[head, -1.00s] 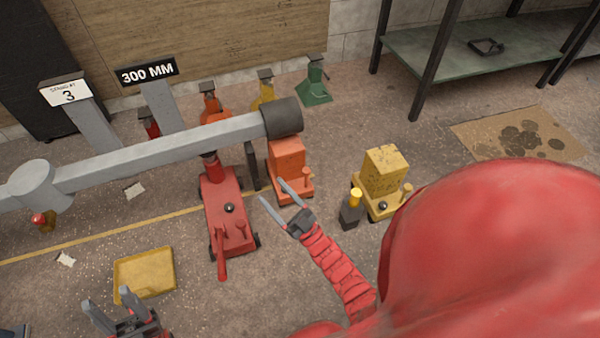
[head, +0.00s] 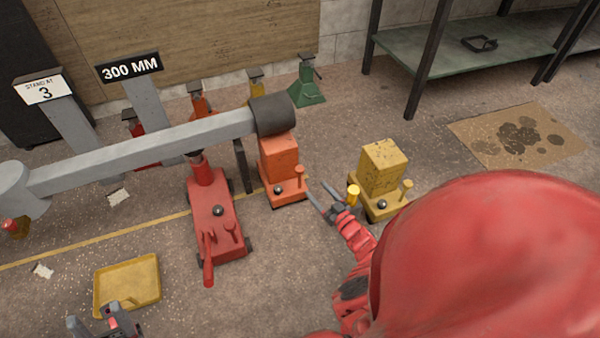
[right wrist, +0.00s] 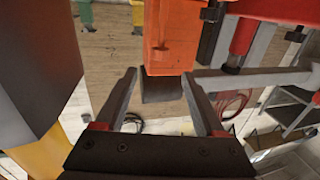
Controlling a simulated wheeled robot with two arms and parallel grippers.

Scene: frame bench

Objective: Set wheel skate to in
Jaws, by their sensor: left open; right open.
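I cannot tell for certain which thing is the wheel skate. An orange upright unit (head: 279,160) with a small peg and black knob stands under the end of the grey beam (head: 150,148). A worn yellow upright unit (head: 379,167) with a similar peg and knob stands to its right. My right gripper (head: 320,193) is open and empty between them, close to a yellow-capped post (head: 353,194), partly hidden by the gripper. In the right wrist view, the orange unit (right wrist: 172,38) shows beyond the open fingers (right wrist: 165,100). My left gripper (head: 92,322) is open and empty at bottom left.
A red trolley jack (head: 214,215) stands under the beam. A yellow tray (head: 127,285) lies on the floor at left. Several stands, including a green one (head: 304,85), line the back wall. A green-topped bench (head: 480,47) is at back right.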

